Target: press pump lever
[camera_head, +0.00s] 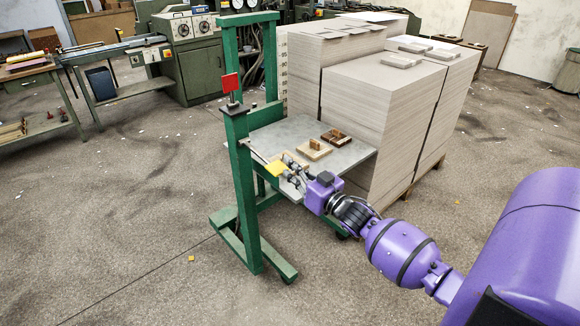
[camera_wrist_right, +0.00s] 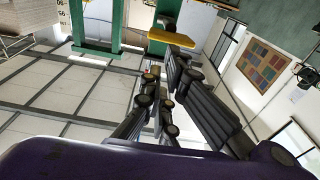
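A green lift-table frame (camera_head: 243,190) stands in the middle of the head view with a grey metal top (camera_head: 350,155). A small yellow plate (camera_head: 275,169), perhaps the pump lever's end, shows at the table's near edge. A yellow plate (camera_wrist_right: 172,38) also shows in the right wrist view, just beyond the fingertips. My right gripper (camera_head: 284,172) is beside the yellow plate; its fingers (camera_wrist_right: 163,75) look apart, with nothing seen between them. I cannot tell whether it touches the plate. My left gripper is out of view.
Small wooden blocks (camera_head: 314,150) lie on the table top. Tall greyboard stacks (camera_head: 375,110) on a pallet stand behind and right. Green machines (camera_head: 195,65) and benches are at the back left.

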